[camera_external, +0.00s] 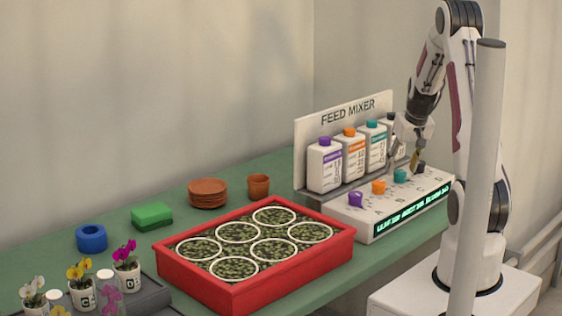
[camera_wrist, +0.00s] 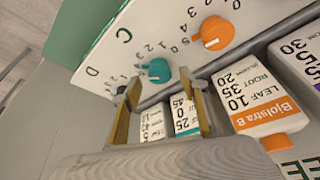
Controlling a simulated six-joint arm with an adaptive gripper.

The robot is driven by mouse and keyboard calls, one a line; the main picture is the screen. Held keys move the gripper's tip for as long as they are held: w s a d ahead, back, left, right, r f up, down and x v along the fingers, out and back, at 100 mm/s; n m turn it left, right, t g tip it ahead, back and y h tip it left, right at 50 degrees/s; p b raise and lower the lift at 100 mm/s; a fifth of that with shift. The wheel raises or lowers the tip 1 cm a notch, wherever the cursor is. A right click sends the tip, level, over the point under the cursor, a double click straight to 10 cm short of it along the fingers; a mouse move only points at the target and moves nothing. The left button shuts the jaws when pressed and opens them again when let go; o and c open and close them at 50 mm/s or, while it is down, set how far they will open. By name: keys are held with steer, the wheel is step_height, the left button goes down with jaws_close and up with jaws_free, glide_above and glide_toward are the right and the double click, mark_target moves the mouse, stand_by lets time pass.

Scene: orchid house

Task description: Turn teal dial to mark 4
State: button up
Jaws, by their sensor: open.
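The teal dial (camera_external: 400,176) is on the sloped panel of the feed mixer (camera_external: 375,215), between the orange dial (camera_external: 378,187) and a dark dial (camera_external: 420,168). In the wrist view the teal dial (camera_wrist: 160,71) is beside the letter C. It has a pale pointer line, but I cannot tell which mark it points to. My gripper (camera_wrist: 162,82) is open and empty. Its fingertips appear on either side of the teal dial in the wrist view. In the external view my gripper (camera_external: 414,158) is above the panel, near the teal and dark dials. Contact is not visible.
Several bottles, including a purple-capped one (camera_external: 325,165), stand behind the dials. The purple dial (camera_external: 356,199) is at the panel's left end. A red tray (camera_external: 294,274) is on the green bench to the left. A grey post (camera_external: 480,180) partly hides my arm.

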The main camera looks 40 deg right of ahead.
steer(key=v, duration=1)
steer(key=shift+r, duration=0.35)
steer(key=shift+s, duration=0.1)
steer(key=shift+a, duration=0.1)
steer(key=s+a+r+n, duration=0.2)
steer(key=s+a, duration=0.3)
steer(key=a, duration=0.5)
steer(key=s+a+r+n+t+y, duration=0.1)
steer(key=s+a+r, duration=0.3)
steer(key=a, duration=0.7)
steer(key=s+a+r+n+y, duration=0.1)
steer(key=s+a+r+n, duration=0.2)
steer(key=s+a, duration=0.5)
steer(key=a, duration=0.2)
steer(key=shift+s+a+t, duration=0.25)
steer(key=shift+a+t, duration=0.05)
steer(key=shift+a, duration=0.05)
